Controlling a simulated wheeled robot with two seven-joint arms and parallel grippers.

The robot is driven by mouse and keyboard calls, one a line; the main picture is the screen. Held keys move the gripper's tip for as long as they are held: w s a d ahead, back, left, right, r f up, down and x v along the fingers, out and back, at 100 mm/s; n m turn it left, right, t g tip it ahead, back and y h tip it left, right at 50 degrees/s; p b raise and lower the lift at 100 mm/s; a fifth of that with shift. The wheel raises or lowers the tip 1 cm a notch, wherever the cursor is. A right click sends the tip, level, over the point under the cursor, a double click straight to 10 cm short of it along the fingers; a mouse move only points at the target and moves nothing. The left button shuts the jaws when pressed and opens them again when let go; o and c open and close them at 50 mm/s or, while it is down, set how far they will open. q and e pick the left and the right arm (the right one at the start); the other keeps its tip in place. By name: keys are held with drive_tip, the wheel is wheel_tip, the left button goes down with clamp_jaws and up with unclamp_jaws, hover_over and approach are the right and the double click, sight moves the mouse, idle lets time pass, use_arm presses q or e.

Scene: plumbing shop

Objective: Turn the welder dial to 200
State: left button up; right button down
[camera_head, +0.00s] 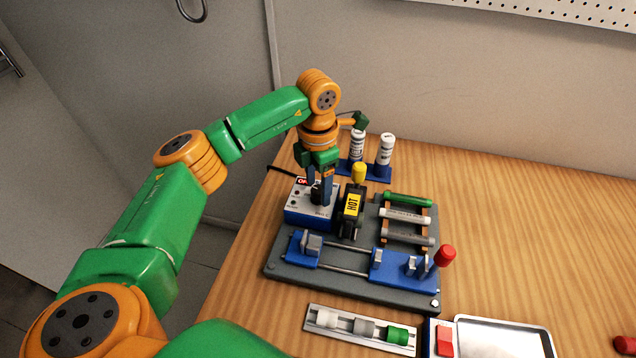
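The welder control box (307,218) is blue with a pale top panel and stands at the back left of the dark grey base plate. A small red display (302,181) shows on its far side; its reading is too small and partly covered to tell. My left gripper (320,197) points down over the box, with its fingertips at the panel where the dial sits. The dial is mostly hidden by the fingers, and I cannot tell whether they grip it. My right gripper is not in view.
A black heater with a yellow HOT label (352,208) stands close right of the box. A rack of pipes (407,214), a clamp with a red knob (445,256), a fittings tray (361,328) and two white bottles (385,150) are nearby. The table's right side is mostly clear.

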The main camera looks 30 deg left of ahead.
sight(318, 189)
use_arm(q)
wheel_tip(318, 189, up, 6)
drive_tip(key=shift+r+b, duration=0.25)
drive_tip(key=shift+b, duration=0.7)
drive_tip(key=shift+r, duration=0.35)
